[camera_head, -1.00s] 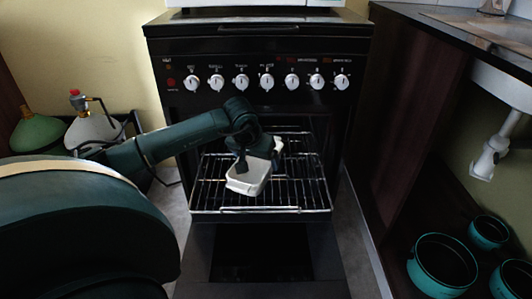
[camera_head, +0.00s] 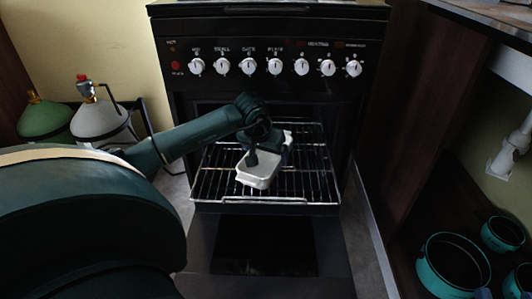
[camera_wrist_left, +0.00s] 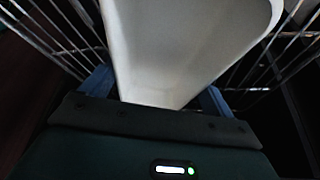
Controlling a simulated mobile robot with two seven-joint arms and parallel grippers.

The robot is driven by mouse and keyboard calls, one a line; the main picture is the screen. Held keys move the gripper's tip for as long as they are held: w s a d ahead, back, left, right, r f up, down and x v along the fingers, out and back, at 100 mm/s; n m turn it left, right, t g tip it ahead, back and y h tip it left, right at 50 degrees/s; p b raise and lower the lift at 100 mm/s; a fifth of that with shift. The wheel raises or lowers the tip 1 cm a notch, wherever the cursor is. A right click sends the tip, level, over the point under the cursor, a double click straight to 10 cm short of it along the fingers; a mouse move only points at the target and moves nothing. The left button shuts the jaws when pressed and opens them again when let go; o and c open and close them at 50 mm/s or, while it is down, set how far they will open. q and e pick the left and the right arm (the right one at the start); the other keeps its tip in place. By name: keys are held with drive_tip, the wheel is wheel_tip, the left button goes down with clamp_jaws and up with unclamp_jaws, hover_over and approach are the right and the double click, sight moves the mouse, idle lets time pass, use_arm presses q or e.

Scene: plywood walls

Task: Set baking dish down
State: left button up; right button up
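The white baking dish (camera_head: 258,177) is at the oven's wire rack (camera_head: 312,182), towards its front and middle. It looks level and low over the bars; I cannot tell whether its base touches them. My left gripper (camera_head: 263,153) reaches in from the left, above the dish, and covers its back part. In the left wrist view the white dish (camera_wrist_left: 190,45) lies between the two blue fingers (camera_wrist_left: 156,93), which sit close against its sides, so the gripper looks shut on it. My right gripper is not in view.
The black oven (camera_head: 270,45) has a row of white knobs above the open cavity. Bare rack lies left and right of the dish. Green and white gas bottles (camera_head: 100,122) stand left. Teal pots (camera_head: 453,262) sit in the lower cabinet at right.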

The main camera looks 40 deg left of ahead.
use_arm(q)
drive_tip(key=shift+o, duration=1.1)
